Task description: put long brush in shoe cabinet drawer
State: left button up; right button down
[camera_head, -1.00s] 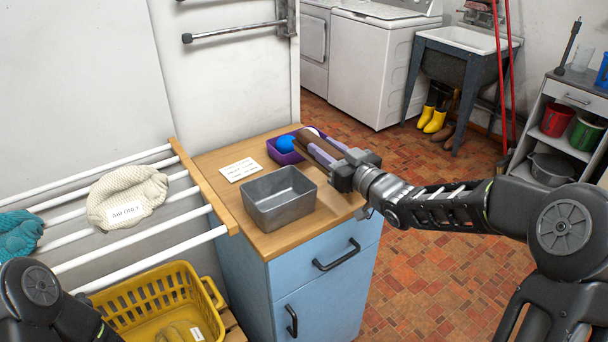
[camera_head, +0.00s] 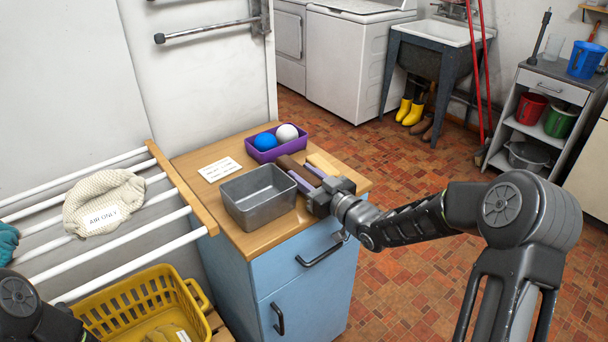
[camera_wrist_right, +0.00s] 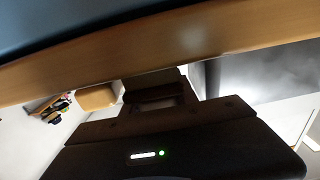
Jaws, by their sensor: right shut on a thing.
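My right gripper (camera_head: 312,180) is low over the wooden top of the blue cabinet (camera_head: 265,285). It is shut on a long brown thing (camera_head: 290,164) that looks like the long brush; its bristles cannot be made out. A pale wooden piece (camera_head: 322,162) shows just behind the gripper; I cannot tell whether it belongs to the brush. The blue cabinet's drawer, with a dark handle (camera_head: 321,254), is closed. A grey shelf unit (camera_head: 553,88) at the far right also has a closed drawer at its top. My left gripper is out of view.
A grey metal tub (camera_head: 260,205) stands left of my right gripper. A purple box (camera_head: 263,156) with a blue and a white ball is behind it, beside a white card (camera_head: 220,170). A drying rack (camera_head: 105,240) and yellow basket (camera_head: 135,305) are left. The tiled floor at right is open.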

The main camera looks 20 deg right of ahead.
jog(key=shift+r, duration=0.1)
jog(key=shift+f, duration=0.2)
jog(key=c, duration=1.3)
grip_release()
jog(key=shift+o, duration=0.2)
jog(key=shift+r, duration=0.15)
jog(key=shift+r, duration=0.15)
jog(key=shift+s+d, duration=0.15)
jog(key=shift+s, duration=0.15)
jog(key=b+v, duration=0.1)
jog(key=v, duration=1)
jog(key=shift+s, duration=0.2)
